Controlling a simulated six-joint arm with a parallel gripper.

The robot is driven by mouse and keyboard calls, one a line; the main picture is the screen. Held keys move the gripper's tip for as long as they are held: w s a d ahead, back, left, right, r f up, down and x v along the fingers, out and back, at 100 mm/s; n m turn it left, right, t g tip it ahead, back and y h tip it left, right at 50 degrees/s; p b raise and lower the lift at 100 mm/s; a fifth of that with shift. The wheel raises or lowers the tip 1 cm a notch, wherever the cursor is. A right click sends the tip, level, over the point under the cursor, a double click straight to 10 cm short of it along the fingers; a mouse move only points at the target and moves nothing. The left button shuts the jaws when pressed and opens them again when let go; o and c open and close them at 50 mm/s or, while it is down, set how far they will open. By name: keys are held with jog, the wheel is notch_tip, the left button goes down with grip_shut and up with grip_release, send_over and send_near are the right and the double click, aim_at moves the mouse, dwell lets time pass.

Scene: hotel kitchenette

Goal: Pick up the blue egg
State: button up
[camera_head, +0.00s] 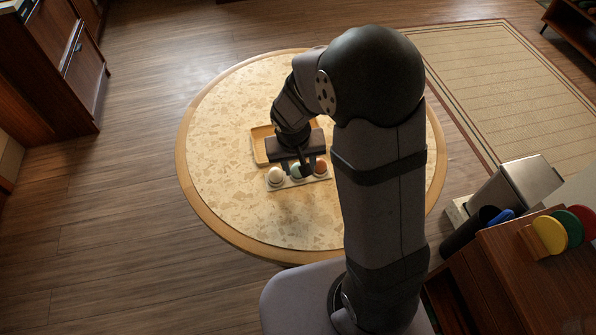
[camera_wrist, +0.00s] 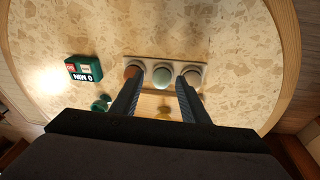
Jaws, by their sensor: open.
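The blue egg (camera_head: 296,170) sits in the middle of a pale egg holder (camera_head: 299,183) on the round table. In the wrist view the blue egg (camera_wrist: 162,77) looks pale blue-green, between a brown egg (camera_wrist: 132,71) and a cream egg (camera_wrist: 193,76). My gripper (camera_head: 296,161) is open above the holder. In the wrist view the fingers of my gripper (camera_wrist: 159,86) reach to either side of the blue egg, with their tips near the neighbouring eggs. Whether the fingers touch any egg cannot be told.
A yellow-rimmed tray (camera_head: 258,146) lies behind the holder, partly hidden by my arm. In the wrist view a green timer box (camera_wrist: 84,69) and a small green object (camera_wrist: 101,103) are at left. The tabletop (camera_head: 225,140) left of the holder is clear.

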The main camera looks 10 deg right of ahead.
aim_at(297, 166)
jog(key=w+m, duration=0.1)
jog(key=m, duration=0.2)
jog(key=shift+w+a+r+t, duration=0.15)
jog(key=shift+w+a+t, duration=0.15)
jog(key=shift+w+t, duration=0.1)
jog(key=shift+x, duration=3.7)
jog(key=shift+w+d+r, duration=0.1)
jog(key=shift+w, duration=0.1)
jog(key=shift+c, duration=0.6)
jog(key=c, duration=0.3)
